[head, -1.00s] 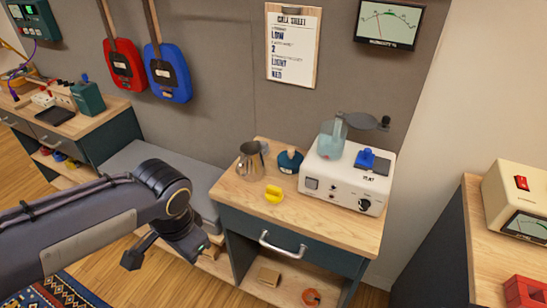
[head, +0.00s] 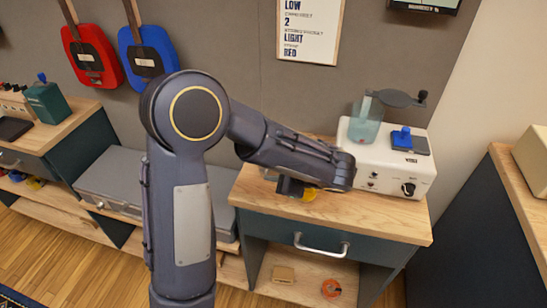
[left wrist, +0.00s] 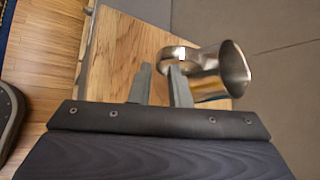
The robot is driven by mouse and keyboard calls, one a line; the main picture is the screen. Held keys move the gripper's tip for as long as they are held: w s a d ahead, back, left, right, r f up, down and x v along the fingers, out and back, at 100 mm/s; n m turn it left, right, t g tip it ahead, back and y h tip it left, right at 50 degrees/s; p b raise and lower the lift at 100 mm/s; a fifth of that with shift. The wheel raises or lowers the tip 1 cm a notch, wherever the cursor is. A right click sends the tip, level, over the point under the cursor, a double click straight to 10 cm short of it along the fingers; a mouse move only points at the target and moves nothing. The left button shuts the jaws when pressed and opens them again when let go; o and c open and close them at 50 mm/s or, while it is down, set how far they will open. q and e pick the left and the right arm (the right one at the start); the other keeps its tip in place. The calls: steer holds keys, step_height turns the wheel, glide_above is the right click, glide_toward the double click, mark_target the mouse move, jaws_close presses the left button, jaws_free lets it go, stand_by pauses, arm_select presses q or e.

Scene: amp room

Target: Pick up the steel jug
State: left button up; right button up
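The steel jug (left wrist: 222,75) shows in the left wrist view on the wooden cabinet top, right of centre, with its handle (left wrist: 172,54) towards the left. My left gripper (left wrist: 160,75) is open, with two dark fingers apart and nothing held between them. The right-hand fingertip is close to the jug's handle; I cannot tell whether they touch. In the head view my left gripper (head: 290,187) is low over the cabinet top, and my arm hides the jug. My right gripper is not in view.
A white machine (head: 385,155) with a clear teal container stands right of my left gripper. A yellow object (head: 310,195) lies beside the gripper, partly hidden. The cabinet top (head: 370,217) is clear along its front. A drawer handle (head: 320,245) sticks out below.

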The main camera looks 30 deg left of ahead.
mark_target(264, 173)
arm_select(q)
steer(key=x, duration=0.4)
steer(key=shift+s, duration=0.2)
steer(key=shift+r, duration=0.1)
jaws_close()
